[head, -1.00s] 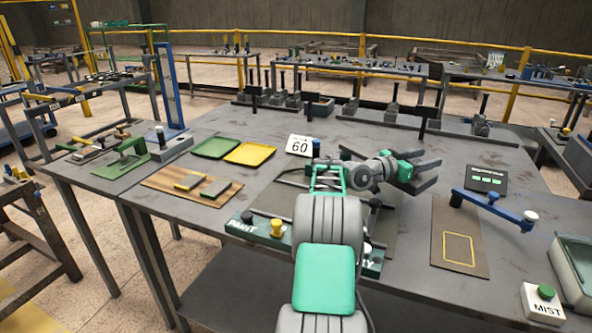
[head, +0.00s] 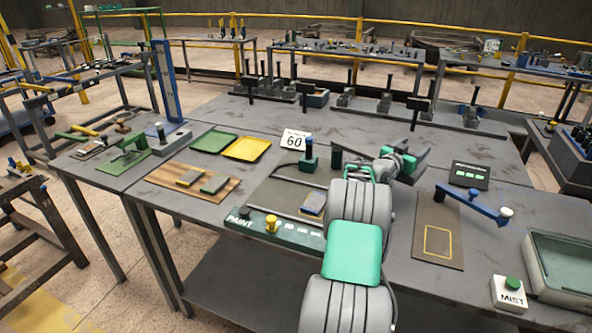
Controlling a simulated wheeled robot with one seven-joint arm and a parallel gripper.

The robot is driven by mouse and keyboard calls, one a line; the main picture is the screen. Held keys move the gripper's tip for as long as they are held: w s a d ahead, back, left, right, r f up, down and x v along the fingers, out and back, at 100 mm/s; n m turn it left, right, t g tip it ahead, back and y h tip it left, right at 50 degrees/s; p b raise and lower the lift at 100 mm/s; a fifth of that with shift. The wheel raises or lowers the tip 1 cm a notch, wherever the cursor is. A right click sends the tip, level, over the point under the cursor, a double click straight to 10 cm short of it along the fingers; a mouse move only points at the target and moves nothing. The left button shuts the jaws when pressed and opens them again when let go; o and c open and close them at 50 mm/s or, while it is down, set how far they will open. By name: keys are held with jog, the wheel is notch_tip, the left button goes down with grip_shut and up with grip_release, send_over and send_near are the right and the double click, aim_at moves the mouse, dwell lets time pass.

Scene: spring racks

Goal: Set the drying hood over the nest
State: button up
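My gripper (head: 424,160) is over the bench right of the paint station, its dark fingers apart, pointing right, with nothing seen between them. No part is clearly recognisable as the drying hood or the nest. The paint station (head: 270,228) has a dark mat (head: 278,194) with a small blue-topped block (head: 312,204) on it; my arm covers its right end. A green block with a blue knob (head: 309,158) and a dark cylinder (head: 336,160) stand at the mat's back edge. Right of my arm, a blue lever (head: 470,202) with a white knob reaches over a mat with a yellow outline (head: 437,242).
Green (head: 213,141) and yellow (head: 247,148) trays and a wooden board (head: 178,191) lie left. A MIST button box (head: 508,292) and a clear-walled tub (head: 560,268) stand right. A dark panel (head: 470,174) lies behind the lever.

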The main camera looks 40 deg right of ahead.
jog(key=a+b, duration=0.1)
jog(key=a, duration=0.3)
jog(key=shift+a, duration=0.4)
jog(key=o, duration=0.4)
jog(key=w+a, duration=0.1)
jog(key=a, duration=0.1)
jog(key=w+a+r+n+t+y, duration=0.1)
jog(key=w+a, duration=0.1)
jog(key=w+a+r+t+y+p, duration=0.1)
jog(key=w+a, duration=0.1)
jog(key=shift+w+a, duration=0.2)
jog(key=shift+a, duration=0.2)
jog(key=shift+n+t+y, duration=0.5)
jog(key=shift+n+y, duration=0.1)
jog(key=w+a, duration=0.4)
jog(key=shift+w+f, duration=0.1)
jog(key=shift+f, duration=0.15)
jog(key=c, duration=0.4)
jog(key=w+a+n+t+y+p, duration=0.1)
jog(key=w+a+n+y, duration=0.1)
jog(key=a, duration=1)
jog(key=w+a+n+t+y+p, duration=0.1)
jog(key=a+y, duration=0.4)
jog(key=a, duration=0.8)
jog(key=shift+w+f+n, duration=0.35)
jog(key=shift+w+n, duration=0.5)
jog(key=shift+n, duration=0.35)
jog(key=shift+c, duration=0.4)
